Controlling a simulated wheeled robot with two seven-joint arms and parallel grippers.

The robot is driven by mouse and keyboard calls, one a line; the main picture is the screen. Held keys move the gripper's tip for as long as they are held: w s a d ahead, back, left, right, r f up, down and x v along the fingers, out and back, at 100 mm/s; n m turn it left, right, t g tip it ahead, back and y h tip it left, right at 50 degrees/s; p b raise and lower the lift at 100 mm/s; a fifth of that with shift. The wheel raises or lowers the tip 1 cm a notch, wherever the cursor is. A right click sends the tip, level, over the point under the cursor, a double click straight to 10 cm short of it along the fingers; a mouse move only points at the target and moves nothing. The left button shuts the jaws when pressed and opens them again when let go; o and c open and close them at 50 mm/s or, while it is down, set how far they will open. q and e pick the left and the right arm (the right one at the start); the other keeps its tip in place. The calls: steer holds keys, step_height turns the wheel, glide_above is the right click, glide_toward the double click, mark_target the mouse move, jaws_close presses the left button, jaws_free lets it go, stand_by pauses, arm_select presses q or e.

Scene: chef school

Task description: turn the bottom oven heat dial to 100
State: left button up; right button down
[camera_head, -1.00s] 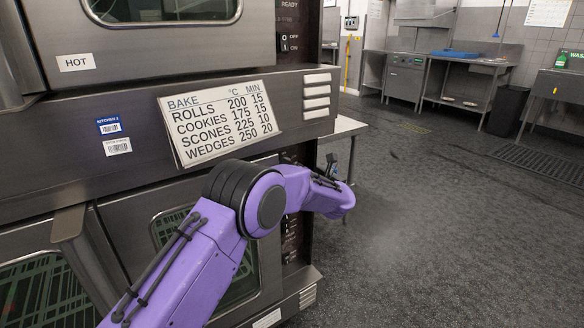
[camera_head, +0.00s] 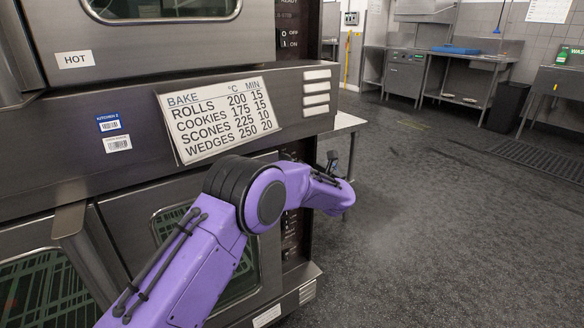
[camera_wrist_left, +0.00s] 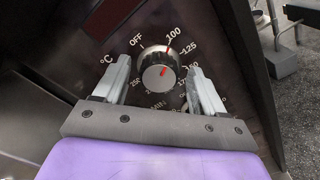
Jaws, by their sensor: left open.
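The heat dial (camera_wrist_left: 158,66) is a round silver and black knob on the dark oven panel in the left wrist view. Its red mark points up and slightly right, toward the printed 100 (camera_wrist_left: 174,32). OFF is printed to its upper left, and 125 to its right. My left gripper (camera_wrist_left: 158,84) is open, with one finger on each side of the dial. I cannot tell whether the fingers touch it. In the head view my purple left arm reaches to the bottom oven's panel (camera_head: 292,240) and hides the dial. My right gripper is not in view.
A baking chart (camera_head: 222,118) is fixed above the bottom oven door (camera_head: 165,225). A small table (camera_head: 348,122) stands just beyond the oven. The floor (camera_head: 430,240) to the right is clear. Steel counters line the back wall.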

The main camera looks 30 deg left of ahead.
arm_select(q)
steer(key=v, duration=1)
steer(key=shift+d, duration=0.2)
steer(key=shift+s, duration=0.1)
